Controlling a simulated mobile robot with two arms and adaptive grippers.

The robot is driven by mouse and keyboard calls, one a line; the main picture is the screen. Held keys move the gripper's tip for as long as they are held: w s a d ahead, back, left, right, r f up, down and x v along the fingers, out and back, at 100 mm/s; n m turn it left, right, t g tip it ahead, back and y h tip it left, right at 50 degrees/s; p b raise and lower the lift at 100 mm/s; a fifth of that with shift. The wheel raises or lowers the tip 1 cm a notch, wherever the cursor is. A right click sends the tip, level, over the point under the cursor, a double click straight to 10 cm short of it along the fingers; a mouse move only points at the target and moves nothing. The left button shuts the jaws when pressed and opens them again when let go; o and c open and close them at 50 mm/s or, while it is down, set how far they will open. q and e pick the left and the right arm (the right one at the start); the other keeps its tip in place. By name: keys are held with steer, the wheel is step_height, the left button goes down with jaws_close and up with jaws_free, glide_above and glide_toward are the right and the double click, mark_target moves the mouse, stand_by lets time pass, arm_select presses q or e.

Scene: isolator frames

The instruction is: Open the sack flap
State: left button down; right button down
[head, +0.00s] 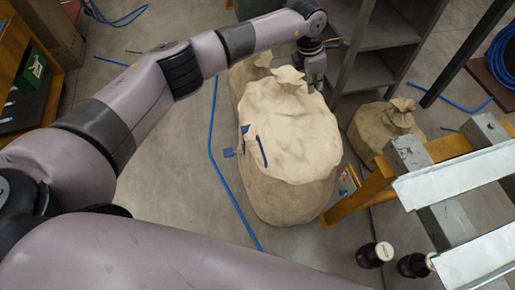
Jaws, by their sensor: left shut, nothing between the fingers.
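A large beige sack (290,195) stands on the floor in the middle of the head view. A paler flap (285,130) covers its top, with a tied tuft at its far end and dark blue strips on its left part. My left gripper (317,82) is at the far edge of the sack's top, beside the tuft, pointing down. It looks shut, with nothing seen in it. I cannot tell whether it touches the flap. My right gripper is not in view.
A grey shelf (385,40) stands close behind the gripper. A smaller sack (385,128) sits at the right. An orange and grey frame (360,195) is close to the large sack's right side. Two dark bottles (375,254) stand at the bottom right. A blue cable (213,150) lies on open floor at the left.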

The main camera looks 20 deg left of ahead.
arm_select(q)
steer(key=shift+s+a+r, duration=0.2)
steer(key=shift+s+a, duration=0.15)
steer(key=shift+a, duration=0.3)
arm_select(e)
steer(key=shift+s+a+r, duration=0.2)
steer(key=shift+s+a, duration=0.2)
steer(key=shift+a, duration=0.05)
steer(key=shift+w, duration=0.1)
